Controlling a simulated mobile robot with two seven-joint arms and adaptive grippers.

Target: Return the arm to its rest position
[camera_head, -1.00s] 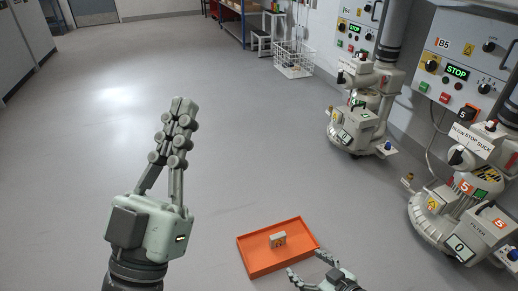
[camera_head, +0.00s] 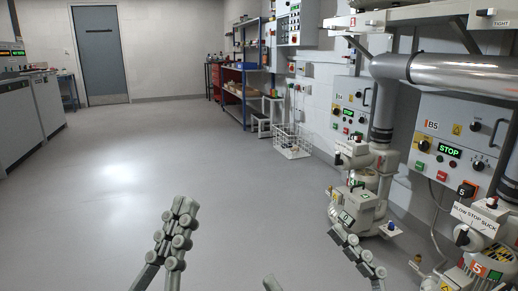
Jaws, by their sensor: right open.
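My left gripper (camera_head: 183,212) stands at the bottom of the head view, left of the middle, over bare floor. Its fingers are together at the tips and nothing shows between them. My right gripper (camera_head: 303,258) is at the bottom edge, right of the middle. Its fingers are wide apart with only floor between them. One finger shows at length in front of the nearer blower parts; only the tip of the other shows. The arms themselves and both palms are below the picture.
Tube blowers (camera_head: 364,208) and control panels (camera_head: 450,140) line the right wall, under a large grey pipe (camera_head: 450,74). A wire basket (camera_head: 291,140) stands by the shelving (camera_head: 240,90). Grey cabinets (camera_head: 18,120) are at the left. The middle floor is clear.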

